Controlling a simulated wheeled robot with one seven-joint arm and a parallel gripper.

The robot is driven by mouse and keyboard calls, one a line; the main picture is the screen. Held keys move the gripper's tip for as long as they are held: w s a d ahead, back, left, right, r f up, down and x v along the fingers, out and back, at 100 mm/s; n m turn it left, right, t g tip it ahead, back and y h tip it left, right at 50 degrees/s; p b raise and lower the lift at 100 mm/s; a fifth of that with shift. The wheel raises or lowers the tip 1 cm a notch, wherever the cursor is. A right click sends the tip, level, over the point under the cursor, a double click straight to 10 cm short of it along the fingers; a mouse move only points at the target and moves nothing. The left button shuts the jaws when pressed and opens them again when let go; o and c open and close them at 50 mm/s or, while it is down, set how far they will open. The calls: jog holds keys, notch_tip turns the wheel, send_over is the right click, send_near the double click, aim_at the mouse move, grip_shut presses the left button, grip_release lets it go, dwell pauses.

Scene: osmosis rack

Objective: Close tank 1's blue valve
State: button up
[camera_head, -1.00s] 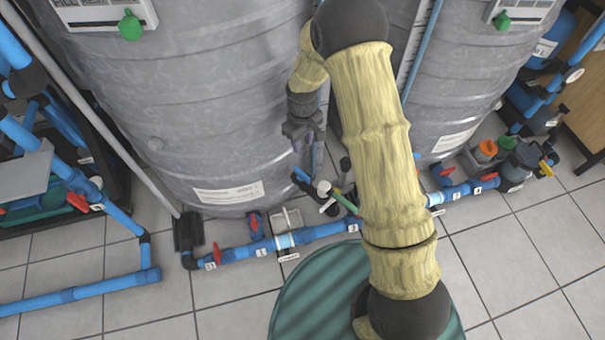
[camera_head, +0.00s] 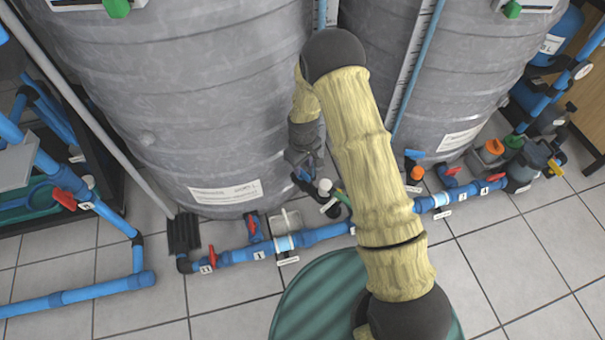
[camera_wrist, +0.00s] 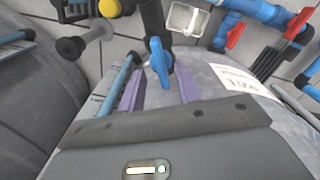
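A blue valve handle (camera_wrist: 159,61) on a dark pipe shows in the wrist view, ahead of and between the fingertips. My gripper (camera_wrist: 160,80) is open, with its two purple fingers on either side of the handle's lower end. I cannot tell whether they touch it. In the head view my gripper (camera_head: 309,166) is low in front of the left grey tank (camera_head: 215,110), near its base. The handle shows there only as a small blue patch (camera_head: 303,177), partly hidden by the gripper.
A blue pipe (camera_head: 318,235) with red handles runs along the floor in front of the tanks. A white-capped fitting (camera_head: 325,186) stands close right of my gripper. The right tank (camera_head: 455,70) is behind my arm. A green ribbed drum (camera_head: 315,295) is in front.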

aim_at(303, 171)
notch_tip(303, 171, down, 4)
jog(key=shift+r+b, duration=0.15)
jog(key=shift+b, duration=0.4)
jog(key=shift+c, duration=0.2)
grip_shut()
